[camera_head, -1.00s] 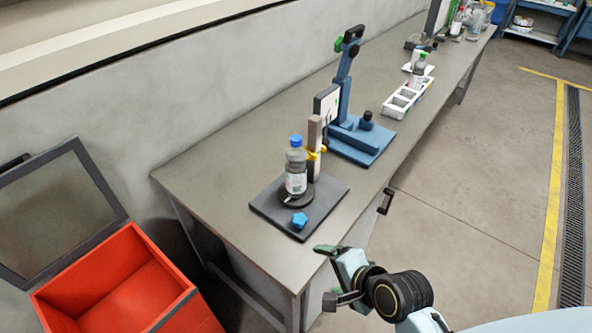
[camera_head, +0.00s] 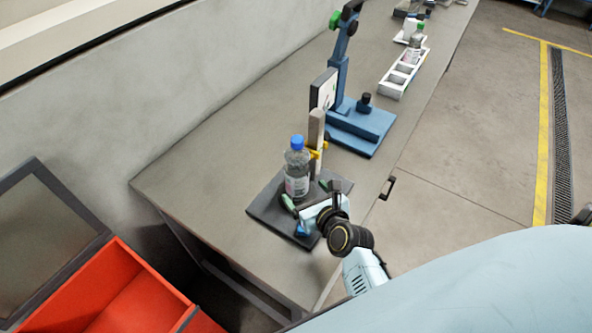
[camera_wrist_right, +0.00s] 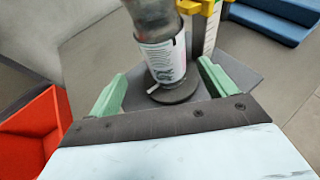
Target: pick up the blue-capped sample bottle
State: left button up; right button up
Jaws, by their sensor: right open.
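The blue-capped sample bottle (camera_head: 296,170) stands upright on a dark base plate (camera_head: 262,212) near the table's front end, beside a post with a yellow clamp. It is clear with a white label. The right wrist view shows its labelled lower part (camera_wrist_right: 165,62) on a round dark disc; its cap is out of that view. My right gripper (camera_head: 307,192) is open in front of the bottle. In the right wrist view the two green fingers of the right gripper (camera_wrist_right: 158,88) stand apart, one toward each side of the bottle, not closed on it. My left gripper is not in view.
A blue stand (camera_head: 360,128) is behind the bottle. A white tray (camera_head: 403,76) with a green-capped bottle is farther back. An open red bin (camera_head: 130,290) stands at lower left. The table's left part is clear.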

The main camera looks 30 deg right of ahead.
aim_at(303, 185)
jog(key=shift+x, duration=0.85)
jog(key=shift+w+f, duration=0.15)
jog(key=shift+w, duration=0.15)
jog(key=shift+w+d, duration=0.1)
jog(key=shift+w, duration=0.25)
jog(key=x, duration=0.3)
jog(key=shift+w+d+f, duration=0.1)
jog(key=shift+w+d, duration=0.2)
jog(key=shift+w, duration=0.05)
jog(key=shift+w+f, duration=0.15)
jog(key=shift+w, duration=0.25)
jog(key=c, duration=1.2)
jog(key=shift+w, duration=0.1)
jog(key=shift+c, duration=1.1)
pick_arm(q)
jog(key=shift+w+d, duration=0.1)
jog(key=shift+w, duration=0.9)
